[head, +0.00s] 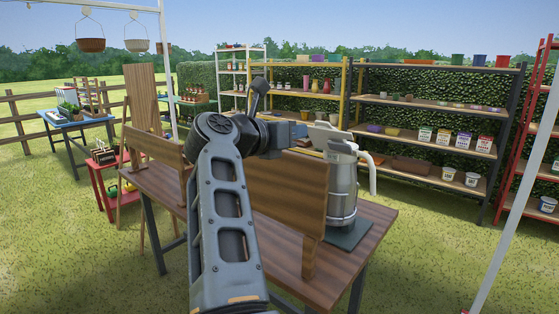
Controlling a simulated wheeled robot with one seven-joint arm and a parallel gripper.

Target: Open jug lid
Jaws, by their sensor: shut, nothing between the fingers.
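The metal jug (342,186) stands upright on a dark mat (347,236) at the right end of the wooden table. Its pale handle (368,167) points right. A pale lid piece (330,133) shows at the jug's top and looks tilted up at its left side; I cannot tell how far it stands open. My gripper (304,131) is at the upper left of the jug, close to the lid's left edge. It is shut and empty. The fingertips are small here, and I cannot tell whether they touch the lid.
An upright wooden board (288,205) stands on the table (374,215) in front and left of the jug. Shelves (430,102) with pots and seed packets stand behind. A white post (518,205) is at right. Grass is clear around the table.

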